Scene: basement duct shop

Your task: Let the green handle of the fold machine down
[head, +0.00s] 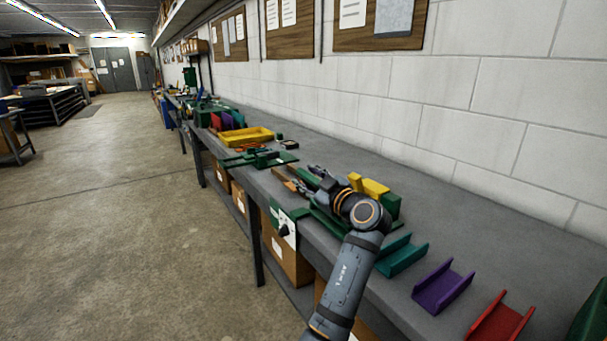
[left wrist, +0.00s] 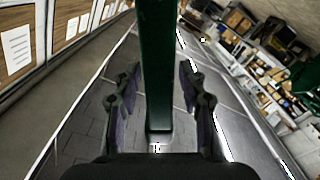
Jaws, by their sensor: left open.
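The fold machine is green and stands on the bench, partly hidden behind my left arm; its green body (head: 391,206) shows beside yellow blocks (head: 371,186). In the left wrist view a long green bar, which looks like the handle (left wrist: 158,45), runs down the middle of the picture. My left gripper (left wrist: 158,88) is open, with one finger on each side of this bar and a visible gap on both sides. In the head view the left gripper (head: 312,180) is over the machine, small and partly merged with it. My right gripper is in neither view.
Teal (head: 401,256), purple (head: 442,287) and red (head: 500,320) channel pieces lie on the near bench. A green panel with a black knob (head: 284,230) is on the bench front. A yellow tray (head: 246,137) stands farther along. The block wall bounds the bench.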

